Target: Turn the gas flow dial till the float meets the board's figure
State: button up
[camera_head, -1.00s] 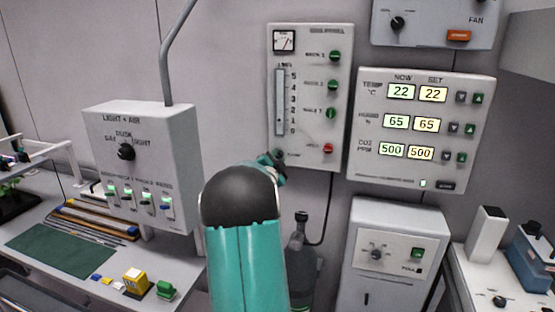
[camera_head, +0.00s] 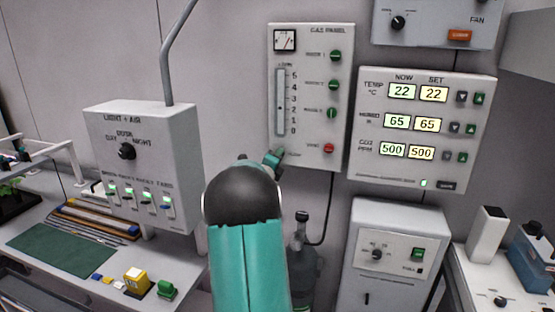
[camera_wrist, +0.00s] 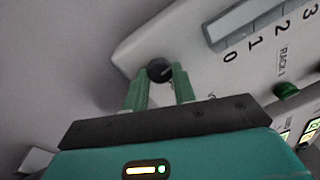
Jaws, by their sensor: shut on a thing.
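The float inside the tube is too small to make out. My gripper (camera_head: 276,158) is at the panel's lower left corner, mostly behind my arm. In the wrist view my gripper's green fingers (camera_wrist: 158,80) are shut on the dark round flow dial (camera_wrist: 158,70), below the 0 end of the tube (camera_wrist: 250,22). No board with a target figure can be made out.
Green rack knobs (camera_head: 333,85) and a red knob (camera_head: 328,148) sit right of the tube. The climate display (camera_head: 420,172) is to the right, the light and air box (camera_head: 180,125) to the left. A dark gas bottle (camera_head: 302,262) stands below.

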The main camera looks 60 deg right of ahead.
jog(key=m, duration=0.7)
jog(key=shift+w+r+g+y, duration=0.1)
jog(key=shift+r+g+y, duration=0.1)
jog(key=shift+g+y, duration=0.1)
dwell(0.3)
jog(key=o, duration=1)
jog(key=shift+d+f, duration=0.1)
jog(key=a, duration=1.4)
jog(key=shift+s+f, duration=0.25)
jog(key=shift+s, duration=0.15)
